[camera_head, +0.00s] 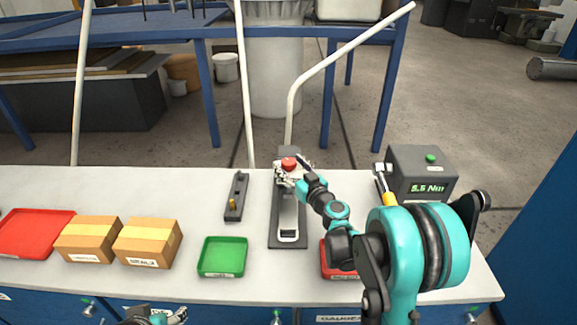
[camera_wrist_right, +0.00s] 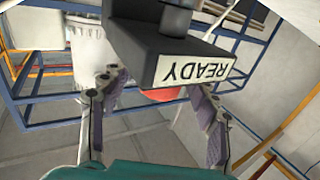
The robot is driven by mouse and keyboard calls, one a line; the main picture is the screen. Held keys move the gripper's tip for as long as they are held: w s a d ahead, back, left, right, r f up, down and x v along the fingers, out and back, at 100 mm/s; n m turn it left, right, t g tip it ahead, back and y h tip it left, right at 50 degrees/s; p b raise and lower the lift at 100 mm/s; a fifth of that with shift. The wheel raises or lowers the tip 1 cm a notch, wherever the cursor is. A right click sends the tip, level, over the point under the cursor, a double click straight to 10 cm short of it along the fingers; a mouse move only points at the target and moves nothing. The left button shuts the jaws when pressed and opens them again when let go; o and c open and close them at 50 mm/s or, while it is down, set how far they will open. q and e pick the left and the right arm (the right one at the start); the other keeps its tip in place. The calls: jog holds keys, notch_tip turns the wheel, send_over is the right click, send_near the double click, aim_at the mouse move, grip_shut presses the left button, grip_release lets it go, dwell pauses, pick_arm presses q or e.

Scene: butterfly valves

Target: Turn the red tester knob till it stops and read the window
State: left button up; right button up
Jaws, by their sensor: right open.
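The red tester knob (camera_head: 288,163) sits at the far end of a grey tester (camera_head: 287,240) on the table. My right gripper (camera_head: 292,172) is at the knob, its fingers spread on either side. In the right wrist view, part of the red knob (camera_wrist_right: 162,95) shows between the open fingers (camera_wrist_right: 155,88), behind a dark block. I cannot tell whether the fingers touch it. A white window (camera_wrist_right: 192,69) on that block reads READY, upside down in this view. My left gripper (camera_head: 165,318) shows only partly at the bottom edge; its opening is unclear.
A green tray (camera_head: 223,271), two cardboard boxes (camera_head: 148,233) and a red tray (camera_head: 20,252) lie left. A dark fixture (camera_head: 236,190) stands left of the tester. Right are a box reading 5.5 Nm (camera_head: 412,162) and a red tray (camera_head: 333,273) partly behind my arm.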

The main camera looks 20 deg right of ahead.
jog(key=shift+w+a, duration=0.1)
jog(key=shift+w, duration=0.3)
jog(key=c, duration=1.2)
jog(key=shift+a+m+h+b, duration=0.15)
jog(key=shift+m+h+b, duration=0.15)
jog(key=shift+m+h, duration=2.1)
jog(key=shift+h, duration=1.3)
jog(key=o, duration=1.2)
